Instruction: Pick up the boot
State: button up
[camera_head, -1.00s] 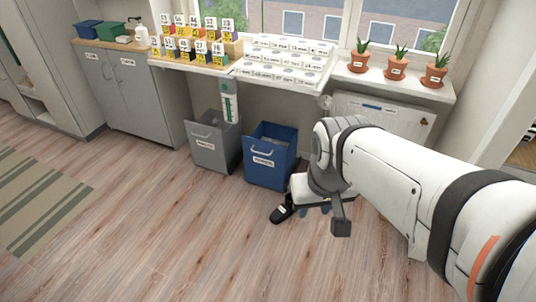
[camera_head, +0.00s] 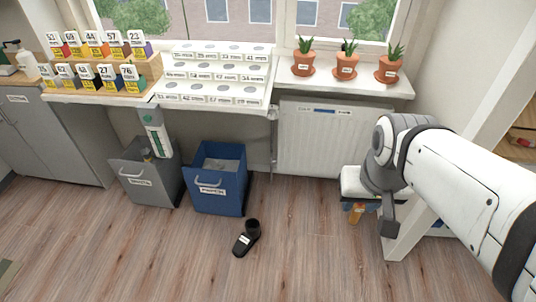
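The boot (camera_head: 247,238) is small and black with a white label. It stands on the wood floor in front of the blue bin, its shaft pointing away from me and its toe towards me. My gripper (camera_head: 358,208) is to the right of the boot and clear of it, partly hidden by my wrist. Its two bluish fingertips look small and apart, with no boot between them.
A blue bin (camera_head: 220,190) and a grey bin (camera_head: 147,178) stand behind the boot. A radiator (camera_head: 325,140) is under the window, below a sill with potted plants (camera_head: 345,65). An orange object (camera_head: 356,213) shows low beside my gripper. Floor around the boot is clear.

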aim_at(247, 240)
jog(key=u, duration=0.25)
jog(key=i, duration=1)
jog(key=u, duration=0.85)
